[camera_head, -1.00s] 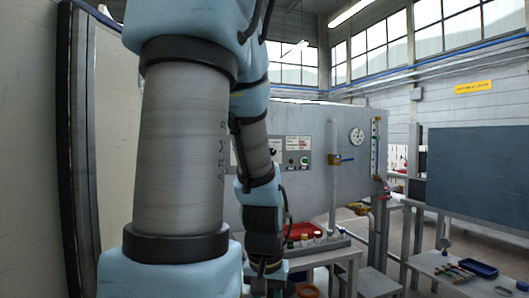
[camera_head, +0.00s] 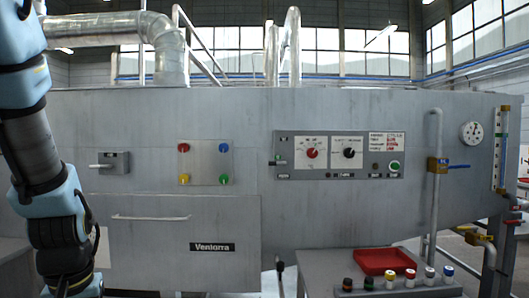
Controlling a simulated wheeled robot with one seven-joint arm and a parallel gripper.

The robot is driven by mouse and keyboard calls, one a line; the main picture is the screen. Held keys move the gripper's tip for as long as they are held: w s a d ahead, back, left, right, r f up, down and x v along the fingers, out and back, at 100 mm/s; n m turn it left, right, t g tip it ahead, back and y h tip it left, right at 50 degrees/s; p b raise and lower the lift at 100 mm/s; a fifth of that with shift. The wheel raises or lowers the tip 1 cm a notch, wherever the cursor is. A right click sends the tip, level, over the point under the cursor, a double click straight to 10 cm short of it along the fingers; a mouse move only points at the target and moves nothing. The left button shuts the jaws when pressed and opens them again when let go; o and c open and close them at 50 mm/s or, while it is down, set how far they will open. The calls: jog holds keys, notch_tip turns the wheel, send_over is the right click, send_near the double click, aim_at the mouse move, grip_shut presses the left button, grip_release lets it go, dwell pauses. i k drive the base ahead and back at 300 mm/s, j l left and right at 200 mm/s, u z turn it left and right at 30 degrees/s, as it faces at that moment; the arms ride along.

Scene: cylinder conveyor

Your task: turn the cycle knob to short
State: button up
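A control panel (camera_head: 340,172) is set in the grey machine's front, right of the middle. It carries a red knob (camera_head: 312,153) and a black knob (camera_head: 349,153), each on a white dial. The lettering is too small to tell which is the cycle knob or where either points. A white label (camera_head: 387,143) to their right seems to read "CYCLE". My gripper (camera_head: 72,286) hangs at the lower left, well apart from the panel. It is cut by the bottom edge, so its fingers cannot be made out.
A green button (camera_head: 394,166) and small switches sit on the panel. A plate with four coloured buttons (camera_head: 204,162) and a handle bar (camera_head: 150,217) are to the left. Below the panel, a table (camera_head: 330,264) holds a red tray (camera_head: 384,261) and several small capped jars. A pipe with a blue-handled valve (camera_head: 437,165) stands right.

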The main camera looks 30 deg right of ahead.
aim_at(349, 153)
jog(key=k+l+u, duration=0.15)
jog(key=l+u, duration=0.25)
jog(key=l, duration=0.2)
jog(key=k+l+u, duration=0.25)
jog(key=l+u, duration=0.15)
jog(key=k+l+u, duration=0.35)
jog(key=l, duration=0.2)
jog(key=k+l+u, duration=0.4)
jog(key=i, duration=0.05)
